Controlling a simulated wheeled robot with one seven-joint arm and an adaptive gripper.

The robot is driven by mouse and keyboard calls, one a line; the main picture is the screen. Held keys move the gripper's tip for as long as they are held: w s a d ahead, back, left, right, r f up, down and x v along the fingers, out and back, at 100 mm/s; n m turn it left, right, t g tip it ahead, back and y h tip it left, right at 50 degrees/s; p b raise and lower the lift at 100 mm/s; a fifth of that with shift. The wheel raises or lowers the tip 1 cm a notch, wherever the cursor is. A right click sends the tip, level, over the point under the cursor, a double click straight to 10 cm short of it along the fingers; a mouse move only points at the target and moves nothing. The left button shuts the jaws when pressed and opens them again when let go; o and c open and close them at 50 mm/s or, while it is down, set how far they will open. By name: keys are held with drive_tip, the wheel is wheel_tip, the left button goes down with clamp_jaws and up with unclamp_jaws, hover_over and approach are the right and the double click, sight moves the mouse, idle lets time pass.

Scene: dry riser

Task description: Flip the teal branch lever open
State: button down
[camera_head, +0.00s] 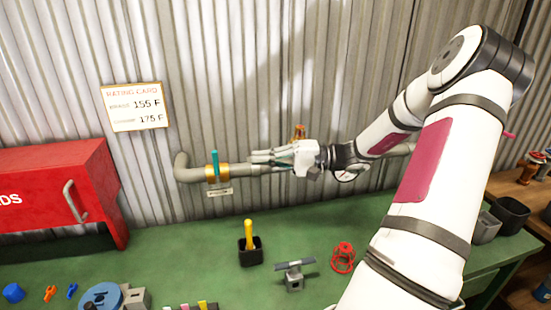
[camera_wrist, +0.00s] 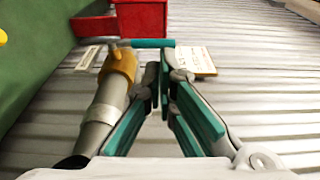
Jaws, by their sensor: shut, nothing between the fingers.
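The teal branch lever (camera_head: 215,163) stands upright on a brass valve body (camera_head: 217,180) in the grey pipe along the wall. In the wrist view the lever (camera_wrist: 150,43) lies across the picture above the brass valve (camera_wrist: 118,66), just beyond my fingertips. My gripper (camera_head: 250,156) is to the right of the lever and points left at it. It is shut and empty, its teal-padded fingers (camera_wrist: 159,78) close together at the tips. A small gap seems to lie between the fingertips and the lever; whether they touch is unclear.
A small label (camera_head: 219,192) hangs under the valve. A rating card (camera_head: 134,106) is on the corrugated wall. A red cabinet (camera_head: 60,190) stands at left. On the green bench are a yellow-handled tool in a black holder (camera_head: 249,251), a grey T-handle piece (camera_head: 294,275) and a red handwheel (camera_head: 343,257).

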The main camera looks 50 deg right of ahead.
sight(216, 168)
drive_tip(key=x, duration=0.7)
drive_tip(key=shift+w+a, duration=0.3)
drive_tip(key=shift+w, duration=0.05)
drive_tip(key=shift+p, duration=0.3)
drive_tip(key=shift+w+a+r+g+h, duration=0.1)
drive_tip(key=shift+a+g+h, duration=0.1)
drive_tip(key=shift+g+h, duration=0.1)
